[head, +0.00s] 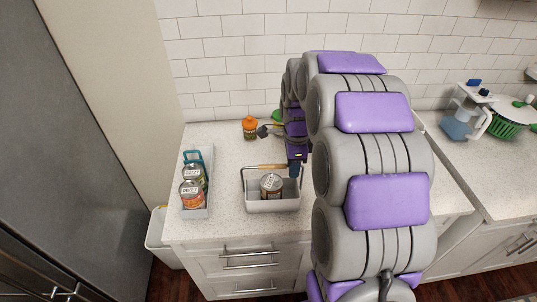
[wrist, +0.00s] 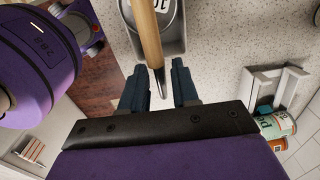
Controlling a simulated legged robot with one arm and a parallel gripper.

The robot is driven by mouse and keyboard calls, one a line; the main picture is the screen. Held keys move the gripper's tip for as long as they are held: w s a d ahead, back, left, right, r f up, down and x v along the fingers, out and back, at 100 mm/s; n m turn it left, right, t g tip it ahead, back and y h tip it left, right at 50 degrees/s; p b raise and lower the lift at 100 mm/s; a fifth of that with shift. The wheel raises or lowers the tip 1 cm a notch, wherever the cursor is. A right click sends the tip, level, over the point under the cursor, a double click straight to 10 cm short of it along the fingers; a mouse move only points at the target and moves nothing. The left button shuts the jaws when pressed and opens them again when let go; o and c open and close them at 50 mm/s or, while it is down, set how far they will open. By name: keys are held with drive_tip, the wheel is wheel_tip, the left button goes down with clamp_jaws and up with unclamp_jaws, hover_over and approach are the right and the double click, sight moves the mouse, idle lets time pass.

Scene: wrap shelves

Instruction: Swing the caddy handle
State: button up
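A grey caddy (head: 272,206) stands on the counter in the head view, holding a can (head: 271,184). Its wooden handle (head: 266,166) shows above the back of the box; I cannot tell its exact tilt. My gripper (head: 293,170) is at the handle's right end. In the wrist view, the wooden handle (wrist: 149,38) runs down from the top, with its near end between the fingertips of my open gripper (wrist: 166,82). Gaps show on both sides of the handle. Part of the caddy (wrist: 174,46) and the can top show behind it.
An orange bottle (head: 249,127) stands near the tiled wall. My arm hides the counter's middle right. A grey frame (wrist: 278,86) shows in the wrist view.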

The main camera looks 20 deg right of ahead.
drive_tip(key=shift+r, duration=0.15)
drive_tip(key=shift+r+p, duration=1.75)
drive_tip(key=shift+r, duration=1.65)
